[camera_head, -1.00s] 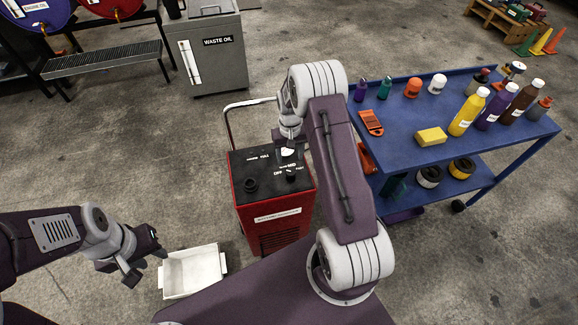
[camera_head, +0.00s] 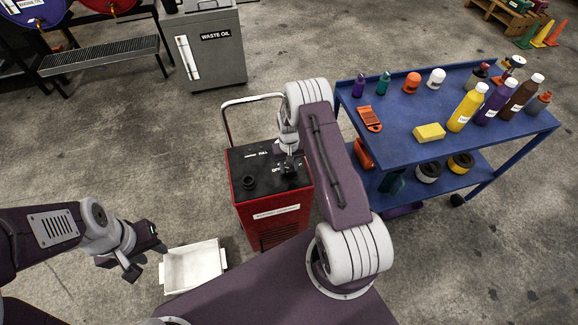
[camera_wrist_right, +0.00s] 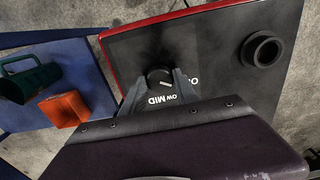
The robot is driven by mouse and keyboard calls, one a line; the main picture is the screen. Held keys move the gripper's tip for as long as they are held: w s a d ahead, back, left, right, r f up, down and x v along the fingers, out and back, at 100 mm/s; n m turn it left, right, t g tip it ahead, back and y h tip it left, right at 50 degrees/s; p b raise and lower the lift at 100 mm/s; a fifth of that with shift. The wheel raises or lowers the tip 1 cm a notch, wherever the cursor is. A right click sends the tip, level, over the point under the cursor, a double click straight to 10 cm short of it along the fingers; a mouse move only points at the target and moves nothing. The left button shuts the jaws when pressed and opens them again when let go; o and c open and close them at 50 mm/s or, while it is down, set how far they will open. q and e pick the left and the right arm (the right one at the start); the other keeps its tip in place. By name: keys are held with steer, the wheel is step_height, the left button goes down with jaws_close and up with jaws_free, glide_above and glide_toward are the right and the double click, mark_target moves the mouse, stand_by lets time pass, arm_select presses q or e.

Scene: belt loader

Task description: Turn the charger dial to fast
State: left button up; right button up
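The charger (camera_head: 275,218) is a red box with a black top panel, standing on the floor at the centre of the head view. Its black dial (camera_wrist_right: 158,79) shows in the right wrist view, with a pale pointer mark on it and the word MID printed near it. The FAST label cannot be read. My right gripper (camera_head: 289,172) is down at the panel and mostly covers the dial in the head view. In the right wrist view its fingers (camera_wrist_right: 159,86) are apart, one on each side of the dial; contact is not clear. My left gripper (camera_head: 150,260) is open and empty at the lower left.
A round black fitting (camera_wrist_right: 262,50) stands on the panel beside the dial. A bent metal handle (camera_head: 228,118) rises behind the charger. A blue cart (camera_head: 400,135) with bottles is close on the right. A white tray (camera_head: 194,268) lies on the floor near my left gripper.

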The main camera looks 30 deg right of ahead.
jaws_close()
steer(key=shift+m, duration=0.4)
steer(key=m+b, duration=0.1)
steer(key=m, duration=0.3)
steer(key=m+b, duration=0.1)
steer(key=m, duration=0.2)
steer(key=shift+m, duration=0.3)
steer(key=m+b, duration=0.1)
steer(key=m, duration=0.2)
steer(key=shift+m, duration=0.3)
steer(key=m, duration=0.6)
steer(key=shift+b, duration=0.3)
steer(key=m, duration=0.5)
steer(key=shift+w+r+m, duration=0.1)
steer(key=shift+m, duration=0.3)
